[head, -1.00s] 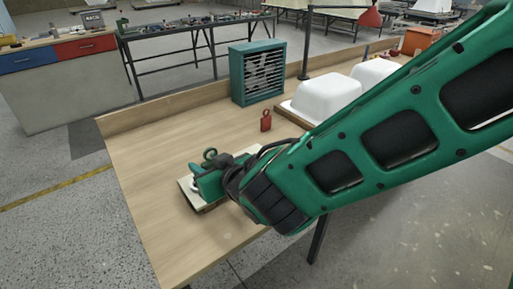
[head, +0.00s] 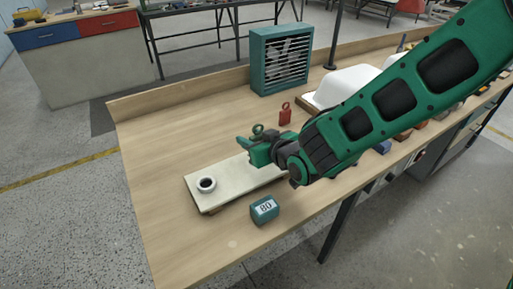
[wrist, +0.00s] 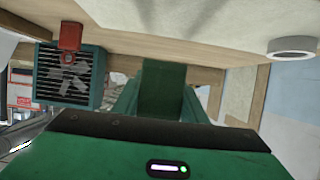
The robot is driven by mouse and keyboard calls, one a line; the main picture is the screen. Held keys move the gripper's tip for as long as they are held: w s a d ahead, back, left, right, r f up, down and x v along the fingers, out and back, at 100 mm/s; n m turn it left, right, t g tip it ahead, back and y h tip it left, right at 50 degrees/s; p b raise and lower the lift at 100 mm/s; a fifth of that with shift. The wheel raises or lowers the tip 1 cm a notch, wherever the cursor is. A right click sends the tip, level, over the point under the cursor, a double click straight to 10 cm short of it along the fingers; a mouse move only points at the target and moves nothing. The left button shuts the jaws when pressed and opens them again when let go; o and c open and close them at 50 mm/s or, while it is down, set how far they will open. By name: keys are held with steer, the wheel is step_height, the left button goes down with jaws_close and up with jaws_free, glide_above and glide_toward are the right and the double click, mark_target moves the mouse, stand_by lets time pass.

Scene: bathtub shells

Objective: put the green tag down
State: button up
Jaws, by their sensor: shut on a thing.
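The green tag (head: 258,131) shows its dark green ring just above my gripper (head: 254,148) in the head view. My gripper is shut on it, over the far right part of the pale board. The tag's lower part is hidden by the green fingers. In the wrist view a green block-like shape (wrist: 163,90) stands between the fingers; I cannot tell tag from finger there. Whether the tag touches the board is unclear.
The pale board (head: 222,184) carries a white ring (head: 206,184) at its near left end. A teal block marked 80 (head: 265,209) sits in front. A red tag (head: 285,114) and teal fan box (head: 280,60) stand behind. Table left is clear.

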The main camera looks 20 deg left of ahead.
steer(key=shift+w+d+f, duration=0.25)
steer(key=shift+w+f, duration=0.4)
steer(key=shift+w, duration=0.25)
steer(key=shift+f, duration=2)
steer(key=o, duration=1)
steer(key=shift+s+d+r, duration=0.15)
steer(key=shift+d, duration=0.05)
steer(key=v, duration=1.1)
steer(key=shift+s+d+r, duration=0.15)
steer(key=shift+d, duration=0.05)
